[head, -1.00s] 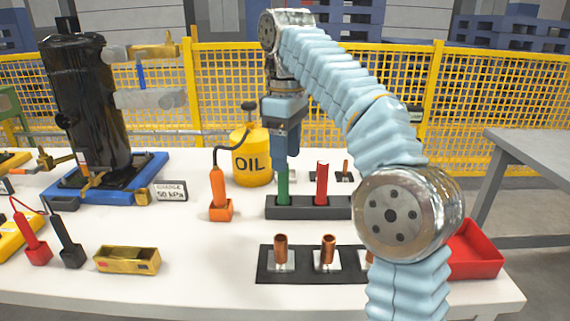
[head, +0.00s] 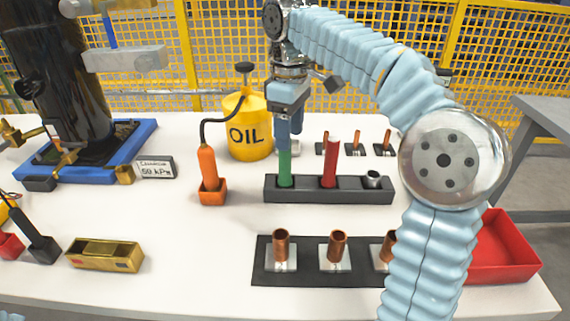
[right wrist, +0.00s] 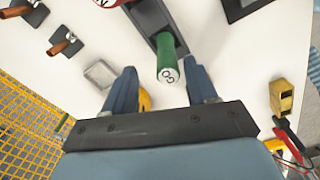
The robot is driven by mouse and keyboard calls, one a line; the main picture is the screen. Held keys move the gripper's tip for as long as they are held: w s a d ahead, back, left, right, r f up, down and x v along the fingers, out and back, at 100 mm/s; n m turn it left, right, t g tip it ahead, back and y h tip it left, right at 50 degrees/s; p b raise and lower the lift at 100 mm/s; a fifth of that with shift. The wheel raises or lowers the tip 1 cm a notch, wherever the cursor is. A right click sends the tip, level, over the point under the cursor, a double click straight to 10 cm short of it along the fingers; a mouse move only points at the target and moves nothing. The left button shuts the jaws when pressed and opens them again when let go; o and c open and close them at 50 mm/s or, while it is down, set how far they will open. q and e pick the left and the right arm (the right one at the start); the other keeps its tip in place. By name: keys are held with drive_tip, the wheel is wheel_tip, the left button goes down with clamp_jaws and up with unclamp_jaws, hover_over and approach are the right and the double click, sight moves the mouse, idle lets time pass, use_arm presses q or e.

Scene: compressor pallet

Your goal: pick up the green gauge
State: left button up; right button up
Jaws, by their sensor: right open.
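The green gauge (head: 285,168) is an upright green cylinder in the left socket of a dark rack (head: 330,195). Its marked end (right wrist: 168,75) faces the camera in the right wrist view and appears to read "GO". My right gripper (head: 287,135) points down at the top of the green gauge. Its fingers are apart in the right wrist view (right wrist: 162,90), with the gauge's end showing between and just beyond them. I see no grip on it. My left gripper is not in view.
A red gauge (head: 330,163) stands in the same rack, beside an empty-looking metal socket (head: 373,178). The yellow oil can (head: 248,128) is close behind. An orange tool (head: 208,172) stands left. Copper tubes (head: 338,245) stand in front; a red bin (head: 500,250) is right.

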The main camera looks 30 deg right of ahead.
sight(284, 157)
drive_tip(key=f, duration=0.4)
drive_tip(key=a+f, duration=0.1)
drive_tip(key=f, duration=0.1)
drive_tip(key=shift+f, duration=0.2)
clamp_jaws()
